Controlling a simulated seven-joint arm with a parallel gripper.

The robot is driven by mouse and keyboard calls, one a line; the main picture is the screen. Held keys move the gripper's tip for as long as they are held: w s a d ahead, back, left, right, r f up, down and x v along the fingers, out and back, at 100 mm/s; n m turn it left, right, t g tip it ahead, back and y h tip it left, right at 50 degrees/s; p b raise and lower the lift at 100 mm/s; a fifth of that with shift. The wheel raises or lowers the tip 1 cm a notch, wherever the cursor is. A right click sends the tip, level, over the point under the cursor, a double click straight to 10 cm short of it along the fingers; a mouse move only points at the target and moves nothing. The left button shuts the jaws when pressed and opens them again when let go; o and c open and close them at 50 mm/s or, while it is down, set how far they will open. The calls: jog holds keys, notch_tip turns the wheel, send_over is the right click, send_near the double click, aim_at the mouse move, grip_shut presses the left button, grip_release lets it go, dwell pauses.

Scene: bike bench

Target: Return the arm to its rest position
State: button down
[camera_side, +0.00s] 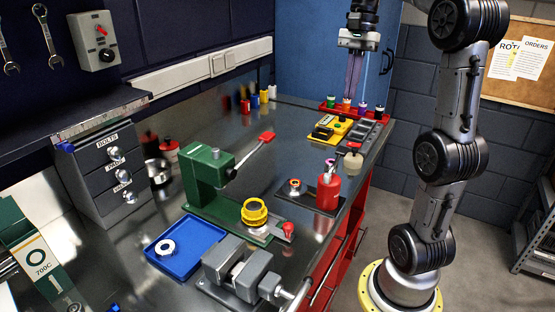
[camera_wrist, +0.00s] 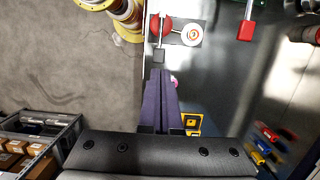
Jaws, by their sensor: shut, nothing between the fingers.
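My gripper (camera_side: 351,96) hangs above the far end of the metal bench (camera_side: 290,140) in the side view, pointing down. Its long purplish fingers are together with nothing between them. Below or near the fingertips is a red tray (camera_side: 374,117) with several small bottles; I cannot tell the exact gap. In the wrist view the closed gripper (camera_wrist: 159,72) points toward the bench edge, with a red bottle (camera_wrist: 165,27) and a round white-faced part (camera_wrist: 192,36) on a dark mat ahead.
A yellow case (camera_side: 330,130) lies before the red tray. A green press (camera_side: 207,168) with a yellow ring (camera_side: 254,212), a blue tray (camera_side: 168,262) and a grey vise (camera_side: 232,272) stand nearer. A blue cabinet (camera_side: 310,50) is behind. Floor right of the bench is clear.

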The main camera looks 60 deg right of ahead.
jog(key=s+a+n+t+h, duration=0.1)
jog(key=s+a+n+h, duration=0.15)
jog(key=a+n, duration=0.9)
jog(key=s+a+f+n+t, duration=0.4)
jog(key=a+f+n, duration=0.2)
jog(key=a+f, duration=0.3)
jog(key=shift+a+f+t, duration=0.15)
jog(key=shift+f+t, duration=0.15)
jog(key=shift+f, duration=1.15)
